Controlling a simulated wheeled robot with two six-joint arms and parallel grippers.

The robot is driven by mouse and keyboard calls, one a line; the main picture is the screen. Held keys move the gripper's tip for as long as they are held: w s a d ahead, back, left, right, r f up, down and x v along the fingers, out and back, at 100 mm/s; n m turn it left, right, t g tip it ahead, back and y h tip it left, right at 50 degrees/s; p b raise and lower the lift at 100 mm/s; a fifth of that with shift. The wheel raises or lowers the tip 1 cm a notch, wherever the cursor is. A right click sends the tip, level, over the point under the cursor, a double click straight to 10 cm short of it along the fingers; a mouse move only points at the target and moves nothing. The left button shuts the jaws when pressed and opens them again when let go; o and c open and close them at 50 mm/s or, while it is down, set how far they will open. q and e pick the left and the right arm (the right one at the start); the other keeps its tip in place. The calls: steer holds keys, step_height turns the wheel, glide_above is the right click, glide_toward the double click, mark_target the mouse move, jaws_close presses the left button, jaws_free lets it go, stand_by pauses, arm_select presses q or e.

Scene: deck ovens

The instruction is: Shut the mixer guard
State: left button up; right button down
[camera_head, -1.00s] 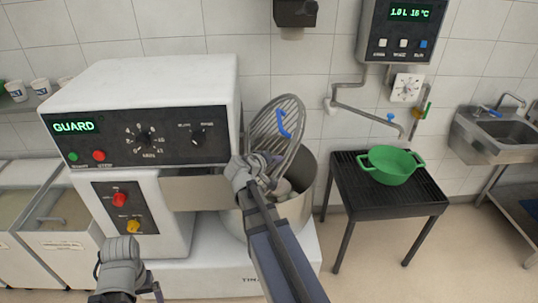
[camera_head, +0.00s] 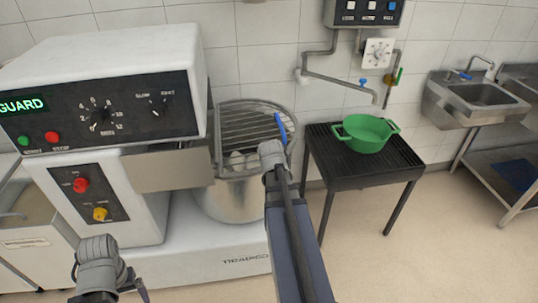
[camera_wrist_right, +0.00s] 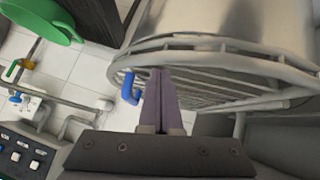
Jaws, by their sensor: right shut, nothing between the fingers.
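The mixer guard (camera_head: 252,122), a grey wire grille with a blue handle (camera_head: 281,128), lies low over the mixer bowl (camera_head: 232,200), tilted, its back part seeming raised. Pale lumps show in the bowl below the bars. The mixer (camera_head: 110,80) shows green "GUARD" on its display (camera_head: 22,105). My right gripper (camera_wrist_right: 163,75) is shut and empty, its fingers against or just over the grille (camera_wrist_right: 220,75) beside the blue handle (camera_wrist_right: 130,88). I cannot tell if they touch. My left gripper (camera_head: 132,278) is at the lower left, away from the guard; its jaws are unclear.
A black slatted stand (camera_head: 345,170) with a green pot (camera_head: 366,133) stands right of the bowl. Pipes and a white dial (camera_head: 378,52) are on the wall behind. A steel sink (camera_head: 475,98) is at the far right. The floor in front of the stand is clear.

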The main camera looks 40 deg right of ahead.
steer(key=f+b, duration=0.2)
steer(key=f, duration=0.1)
steer(key=shift+s+d+f, duration=0.1)
steer(key=shift+s+d, duration=0.1)
steer(key=shift+s, duration=0.1)
stand_by(0.3)
steer(key=shift+a, duration=0.1)
